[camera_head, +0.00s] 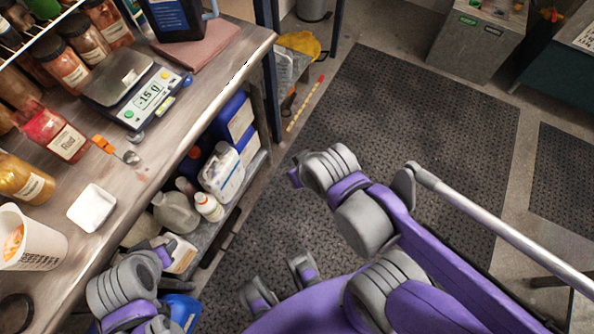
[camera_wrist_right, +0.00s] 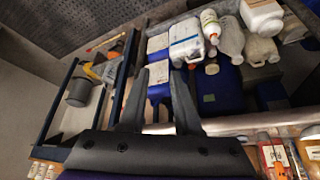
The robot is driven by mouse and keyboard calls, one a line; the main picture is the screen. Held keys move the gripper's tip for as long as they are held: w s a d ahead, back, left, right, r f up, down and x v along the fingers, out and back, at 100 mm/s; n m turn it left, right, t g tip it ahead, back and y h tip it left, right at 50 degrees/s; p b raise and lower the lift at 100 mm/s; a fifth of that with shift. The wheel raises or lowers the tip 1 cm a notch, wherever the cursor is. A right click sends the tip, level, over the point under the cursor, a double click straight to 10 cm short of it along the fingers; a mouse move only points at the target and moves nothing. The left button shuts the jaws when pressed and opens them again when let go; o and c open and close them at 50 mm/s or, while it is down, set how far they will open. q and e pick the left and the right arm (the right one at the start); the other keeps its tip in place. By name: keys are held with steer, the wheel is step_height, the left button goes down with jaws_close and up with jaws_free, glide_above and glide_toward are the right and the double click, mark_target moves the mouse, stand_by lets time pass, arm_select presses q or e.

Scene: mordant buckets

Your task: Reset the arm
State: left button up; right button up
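My right arm (camera_head: 365,225), grey and purple, reaches in from the lower right over the dark floor mat, bent, with its wrist end near the bench's lower shelf. In the right wrist view my right gripper (camera_wrist_right: 159,70) shows two dark fingers apart with nothing between them. Its fingers cannot be made out in the head view. My left arm (camera_head: 124,285) shows at the lower left, beside the bench's front edge. Its gripper fingers are not in view.
The wooden bench (camera_head: 215,95) holds a scale (camera_head: 135,95), a white tray (camera_head: 92,207), a white tub (camera_head: 30,245) and several jars. Bottles, including a white jug (camera_head: 222,172), stand on the shelf below. The floor mat (camera_head: 420,120) is clear toward the back. A grey bin (camera_head: 475,45) stands at the back.

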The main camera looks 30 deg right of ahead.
steer(key=r+p, duration=0.1)
steer(key=r, duration=0.1)
steer(key=d+p, duration=0.1)
steer(key=shift+s+r+p, duration=0.25)
steer(key=shift+r+p, duration=0.05)
steer(key=shift+r, duration=0.1)
stand_by(0.8)
